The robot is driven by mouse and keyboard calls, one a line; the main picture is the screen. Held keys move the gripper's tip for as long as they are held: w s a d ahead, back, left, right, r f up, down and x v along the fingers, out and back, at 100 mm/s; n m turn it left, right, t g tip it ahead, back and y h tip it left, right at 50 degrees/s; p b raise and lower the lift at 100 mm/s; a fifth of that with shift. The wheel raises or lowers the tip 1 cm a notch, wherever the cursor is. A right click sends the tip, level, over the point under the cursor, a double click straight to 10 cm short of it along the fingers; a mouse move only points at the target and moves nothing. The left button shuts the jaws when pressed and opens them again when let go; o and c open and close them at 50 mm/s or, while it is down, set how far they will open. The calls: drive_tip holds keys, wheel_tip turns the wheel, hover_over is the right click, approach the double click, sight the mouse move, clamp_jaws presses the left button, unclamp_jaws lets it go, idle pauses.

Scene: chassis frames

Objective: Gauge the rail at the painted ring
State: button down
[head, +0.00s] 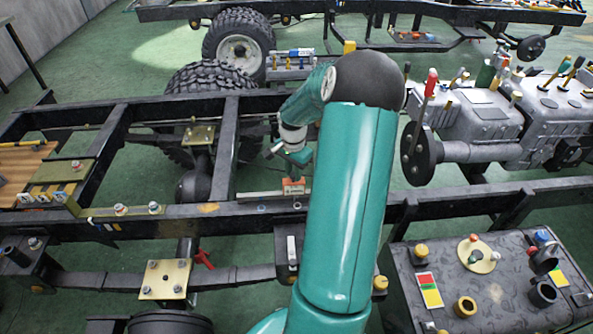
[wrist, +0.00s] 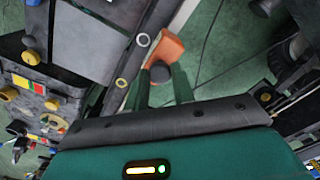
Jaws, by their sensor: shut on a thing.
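The dark rail (head: 230,221) runs across the head view and is a dark grey band in the wrist view (wrist: 101,40). The gauge lies close beside the rail near both rings. I cannot tell whether it touches the rail.
A grey engine (head: 480,118) stands at the right. A dark cart top (head: 505,270) with knobs, cups and coloured blocks is at the lower right. Tyres (head: 240,45) and a second frame (head: 400,12) are behind. Green floor shows between the rails.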

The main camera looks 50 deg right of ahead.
drive_tip(key=w+a, duration=0.7)
drive_tip(key=w, duration=0.1)
drive_tip(key=shift+w+a, duration=0.15)
drive_tip(key=c, duration=1.2)
unclamp_jaws()
drive_tip(key=shift+o, duration=0.2)
drive_tip(key=shift+r, duration=0.1)
wheel_tip(320, 180, up, 14)
drive_tip(key=shift+f, duration=0.2)
